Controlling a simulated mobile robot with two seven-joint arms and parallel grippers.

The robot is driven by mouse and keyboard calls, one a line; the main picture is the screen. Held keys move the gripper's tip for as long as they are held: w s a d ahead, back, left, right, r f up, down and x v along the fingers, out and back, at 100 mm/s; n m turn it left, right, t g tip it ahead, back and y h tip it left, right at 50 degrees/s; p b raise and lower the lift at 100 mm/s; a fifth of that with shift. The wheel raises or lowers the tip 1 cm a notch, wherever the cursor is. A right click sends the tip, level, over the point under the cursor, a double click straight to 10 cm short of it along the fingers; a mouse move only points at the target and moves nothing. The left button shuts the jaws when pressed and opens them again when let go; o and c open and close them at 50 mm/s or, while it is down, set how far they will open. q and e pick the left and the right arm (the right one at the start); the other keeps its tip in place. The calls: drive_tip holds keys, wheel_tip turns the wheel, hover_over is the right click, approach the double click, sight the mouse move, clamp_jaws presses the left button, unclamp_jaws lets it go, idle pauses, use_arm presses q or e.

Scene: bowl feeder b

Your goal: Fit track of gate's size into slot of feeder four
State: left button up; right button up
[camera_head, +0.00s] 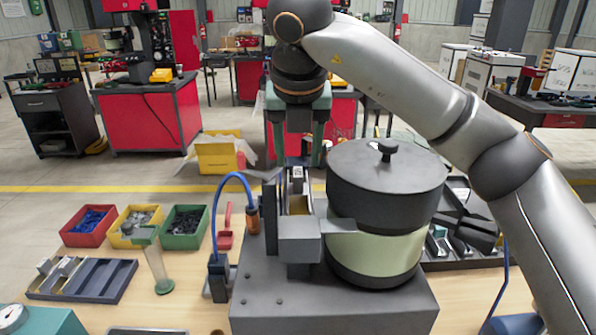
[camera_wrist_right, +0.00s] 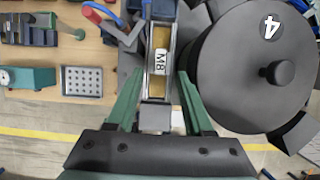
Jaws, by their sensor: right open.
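Feeder four is a dark bowl with a lid and a pale green band (camera_head: 378,250), on a grey base (camera_head: 330,300). In the right wrist view its lid (camera_wrist_right: 235,75) bears a "4". A narrow channel piece with a yellowish inside and an "M8" label (camera_wrist_right: 160,57) lies beside the bowl; it appears to be a track. It also shows in the head view (camera_head: 298,205). My right gripper (camera_head: 297,160) is open, its green fingers (camera_wrist_right: 158,78) on either side of this piece, with visible gaps. Whether the piece is fully seated in the slot cannot be told. My left gripper is not in view.
A dark slotted rack (camera_head: 105,285) with several pieces stands at left, below red (camera_head: 88,238), yellow (camera_head: 122,240) and green (camera_head: 178,243) bins. A funnel-topped stand (camera_head: 158,270) is beside it. A blue hose (camera_head: 228,178) arches left of the feeder. A dark tray (camera_head: 475,262) lies at right.

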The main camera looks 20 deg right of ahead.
drive_tip(key=v, duration=0.6)
drive_tip(key=shift+r+p, duration=0.3)
drive_tip(key=shift+s, duration=0.1)
